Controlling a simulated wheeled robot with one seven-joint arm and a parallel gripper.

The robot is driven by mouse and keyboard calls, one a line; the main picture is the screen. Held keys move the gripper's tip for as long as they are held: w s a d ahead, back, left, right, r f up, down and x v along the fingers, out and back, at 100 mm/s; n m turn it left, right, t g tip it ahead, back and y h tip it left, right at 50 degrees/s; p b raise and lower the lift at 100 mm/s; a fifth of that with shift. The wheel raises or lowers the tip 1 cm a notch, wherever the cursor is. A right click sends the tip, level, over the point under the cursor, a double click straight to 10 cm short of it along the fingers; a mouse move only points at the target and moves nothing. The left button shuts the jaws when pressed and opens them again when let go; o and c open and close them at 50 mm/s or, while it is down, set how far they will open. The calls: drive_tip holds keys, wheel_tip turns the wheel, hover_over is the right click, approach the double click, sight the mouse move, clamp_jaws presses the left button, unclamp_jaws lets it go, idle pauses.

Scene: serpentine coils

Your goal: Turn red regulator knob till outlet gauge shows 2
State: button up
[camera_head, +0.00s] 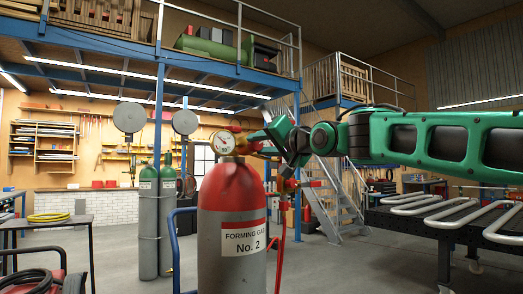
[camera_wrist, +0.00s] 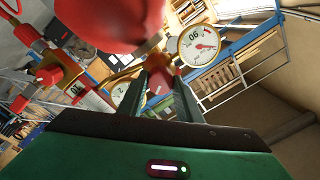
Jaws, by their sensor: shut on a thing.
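The regulator (camera_head: 240,140) sits on top of a grey gas cylinder (camera_head: 215,235) with a red shoulder, labelled "FORMING GAS No. 2". A round white gauge (camera_head: 222,143) faces the head camera; its reading is too small to tell. My gripper (camera_head: 262,138) reaches in from the right at the regulator. In the wrist view my gripper (camera_wrist: 157,82) is shut on the red knob (camera_wrist: 158,79), mostly hidden between the fingers. That view shows a large gauge (camera_wrist: 199,46) with a red needle and a smaller gauge (camera_wrist: 119,93). I cannot tell which is the outlet gauge.
Two green-topped cylinders (camera_head: 148,225) stand behind at left. A red hose (camera_head: 281,230) hangs right of the gas cylinder. A dark table (camera_head: 450,228) with bent metal coils (camera_head: 440,209) stands at right, below my arm. A small table (camera_head: 50,224) holds a yellow coil.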

drive_tip(key=shift+w+d+r, duration=0.15)
drive_tip(key=shift+w+d, duration=0.05)
drive_tip(key=shift+d, duration=0.2)
drive_tip(key=o, duration=1)
drive_tip(key=shift+o, duration=0.2)
drive_tip(key=shift+a, duration=0.15)
drive_tip(key=shift+s, duration=0.15)
drive_tip(key=v, duration=1)
drive_tip(key=shift+s+d, duration=0.15)
drive_tip(key=shift+d, duration=0.05)
